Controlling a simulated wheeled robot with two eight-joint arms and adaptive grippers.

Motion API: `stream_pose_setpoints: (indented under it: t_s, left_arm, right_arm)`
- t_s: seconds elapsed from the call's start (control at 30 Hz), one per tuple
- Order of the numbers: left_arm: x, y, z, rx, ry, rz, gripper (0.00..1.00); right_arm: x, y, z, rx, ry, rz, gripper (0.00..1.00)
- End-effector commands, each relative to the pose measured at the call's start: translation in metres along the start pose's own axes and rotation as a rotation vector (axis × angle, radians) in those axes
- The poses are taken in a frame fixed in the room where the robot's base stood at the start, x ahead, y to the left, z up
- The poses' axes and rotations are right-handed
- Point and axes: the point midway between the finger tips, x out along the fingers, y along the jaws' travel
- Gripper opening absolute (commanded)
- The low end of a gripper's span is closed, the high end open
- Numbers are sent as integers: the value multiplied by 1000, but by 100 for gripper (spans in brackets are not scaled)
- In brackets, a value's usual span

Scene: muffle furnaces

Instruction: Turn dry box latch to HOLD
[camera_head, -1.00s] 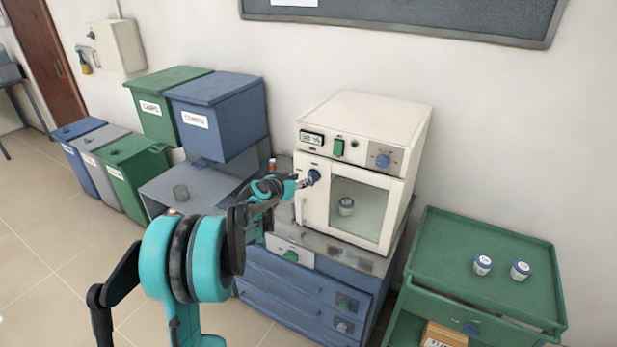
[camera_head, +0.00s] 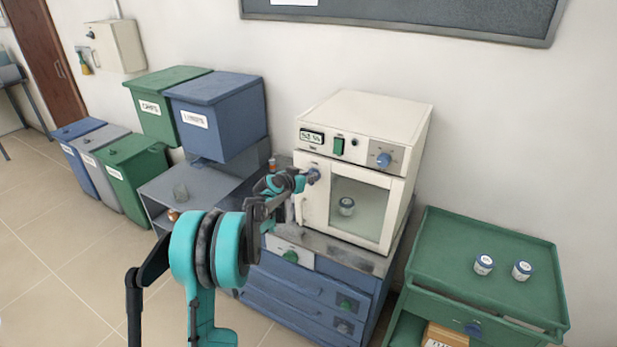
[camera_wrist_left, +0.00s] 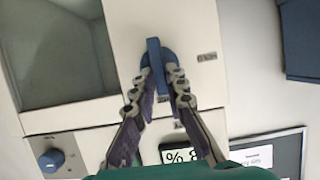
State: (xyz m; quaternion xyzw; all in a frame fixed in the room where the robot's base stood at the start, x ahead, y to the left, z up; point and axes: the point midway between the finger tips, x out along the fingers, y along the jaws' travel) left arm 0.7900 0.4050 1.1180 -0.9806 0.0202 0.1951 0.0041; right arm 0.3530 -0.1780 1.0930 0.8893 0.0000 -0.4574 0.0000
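The dry box (camera_head: 366,115) is a cream cabinet with a glass door, standing on a blue drawer unit. Its latch (camera_head: 313,176) is a blue knob at the door's upper left, partly hidden by my left gripper (camera_head: 300,182). In the left wrist view, the latch (camera_wrist_left: 154,60) has a raised bar lying nearly upright in the picture. My left gripper's fingertips (camera_wrist_left: 158,75) straddle the bar, one on each side, and look a little apart from it; contact is hard to judge. The small label beside the latch is unreadable. My right gripper is out of view.
The control panel holds a display (camera_head: 311,136), green switch (camera_head: 338,146) and blue dial (camera_head: 383,160). A green cart (camera_head: 480,235) with two jars stands right. Blue and green bins (camera_head: 215,115) stand left.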

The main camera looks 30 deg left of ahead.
Motion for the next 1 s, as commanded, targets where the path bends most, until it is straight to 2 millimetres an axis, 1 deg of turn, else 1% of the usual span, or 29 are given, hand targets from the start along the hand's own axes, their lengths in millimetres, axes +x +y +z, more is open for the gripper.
stream_pose_setpoints:
  t_s: [0.23, 0.47, 0.67, 1.0]
  left_arm:
    - [0, -1, 0, -18, 0, 7, 0]
    - [0, -3, 1, -110, 0, 46, 0]
    - [1, -6, 2, -259, 0, 107, 0]
    - [2, -12, 5, -558, 0, 231, 0]
  right_arm:
    - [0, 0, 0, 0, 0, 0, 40]
    - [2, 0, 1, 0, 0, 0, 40]
    - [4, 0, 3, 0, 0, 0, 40]
    - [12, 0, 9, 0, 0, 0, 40]
